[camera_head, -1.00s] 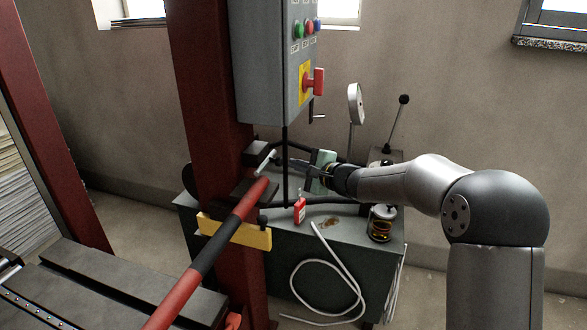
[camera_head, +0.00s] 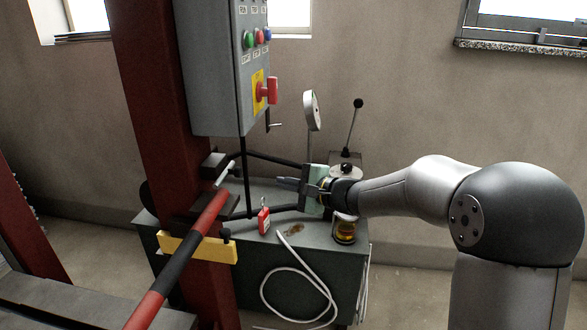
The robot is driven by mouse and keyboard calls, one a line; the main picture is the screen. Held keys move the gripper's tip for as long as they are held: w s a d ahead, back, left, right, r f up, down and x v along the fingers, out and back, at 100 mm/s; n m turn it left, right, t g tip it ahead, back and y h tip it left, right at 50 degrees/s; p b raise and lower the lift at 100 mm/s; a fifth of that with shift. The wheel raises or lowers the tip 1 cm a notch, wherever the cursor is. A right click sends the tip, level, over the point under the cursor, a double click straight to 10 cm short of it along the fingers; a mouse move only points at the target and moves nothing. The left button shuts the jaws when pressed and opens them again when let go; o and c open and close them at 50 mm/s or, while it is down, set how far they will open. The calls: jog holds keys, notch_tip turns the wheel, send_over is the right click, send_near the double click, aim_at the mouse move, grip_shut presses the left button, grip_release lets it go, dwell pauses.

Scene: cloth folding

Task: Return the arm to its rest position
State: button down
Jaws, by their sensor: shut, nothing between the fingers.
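My gripper (camera_head: 287,183) is at the end of my grey arm, which reaches in from the right. Its fingers point left and are shut with nothing held. It is above the grey-green cabinet (camera_head: 290,262), in front of the black bars beside the red post. No cloth is in view.
A red steel post (camera_head: 150,110) carries a grey control box (camera_head: 212,70) with buttons and a red switch. A red and black bar (camera_head: 178,257) slants across the front. A red padlock (camera_head: 264,221), white cable (camera_head: 268,290) and lever (camera_head: 354,128) are at the cabinet. The right floor is clear.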

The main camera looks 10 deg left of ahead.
jog(key=s+d+r+n+g+h+p, duration=0.2)
jog(key=s+d+n+g+p, duration=0.15)
jog(key=s, duration=0.55)
jog(key=s+d+r+n+g+h+p, duration=0.1)
jog(key=s+d+n+g+h+p, duration=0.15)
jog(key=s+p, duration=0.4)
jog(key=s+d+r+n+g+h+p, duration=0.1)
jog(key=s+d+n+h+p, duration=0.4)
jog(key=s+d, duration=1.2)
jog(key=s+h+p, duration=0.1)
jog(key=s+h, duration=0.2)
jog(key=h, duration=0.1)
jog(key=shift+s+d+r+g, duration=0.15)
jog(key=shift+g, duration=0.15)
